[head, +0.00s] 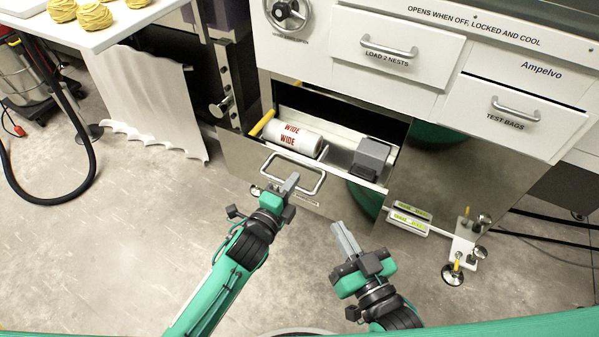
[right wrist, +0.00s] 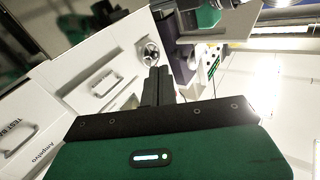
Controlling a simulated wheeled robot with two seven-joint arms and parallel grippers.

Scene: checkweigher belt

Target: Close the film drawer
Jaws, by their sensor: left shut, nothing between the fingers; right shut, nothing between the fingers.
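The film drawer (head: 235,155) is a steel-fronted drawer low in the machine, and it stands open. A white film roll marked WIDE (head: 292,138) and a grey block (head: 371,158) lie inside it. Its bar handle (head: 293,172) is on the front. My left gripper (head: 292,181) is shut and empty, its fingertips at the handle; I cannot tell whether they touch it. My right gripper (head: 338,228) is shut and empty, in front of the drawer and apart from it. Its shut fingers also show in the right wrist view (right wrist: 158,84).
Above are a LOAD 2 NESTS drawer (head: 395,50) and a TEST BAGS drawer (head: 520,118). A levelling foot and bracket (head: 466,245) stick out at the right. A white table (head: 100,38) with yellow nests and a black hose (head: 75,185) are at the left. The floor in front is clear.

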